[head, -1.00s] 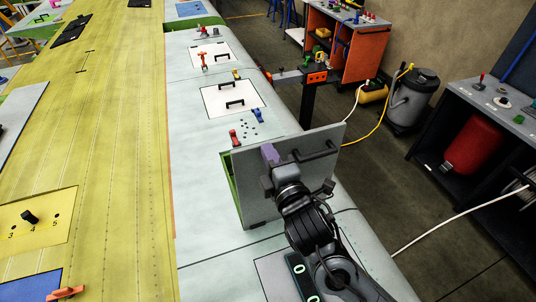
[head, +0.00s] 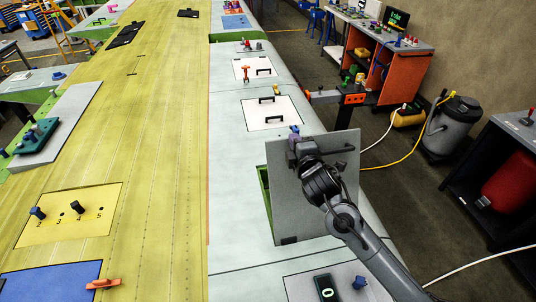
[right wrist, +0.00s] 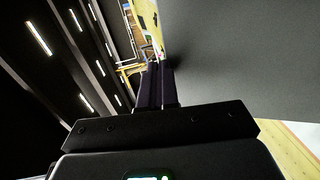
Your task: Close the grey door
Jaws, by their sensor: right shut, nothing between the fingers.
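The grey door (head: 291,205) stands open, raised from the pale wing skin, with part of a green-edged opening (head: 264,190) showing at its left. A black bar handle (head: 337,150) is near its top edge. My right gripper (head: 296,136) is shut and empty at the upper left part of the door, and my right arm crosses in front of it. In the right wrist view the dark closed fingers (right wrist: 155,85) lie alongside the large grey door face (right wrist: 245,50). Whether they touch it I cannot tell. My left gripper is not in view.
White hatches with black handles (head: 285,122) lie farther up the wing. An orange and black bracket (head: 352,99) stands past the door at the right. A grey panel with a display (head: 325,288) lies in front. A yellow panel with knobs (head: 95,205) is at left.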

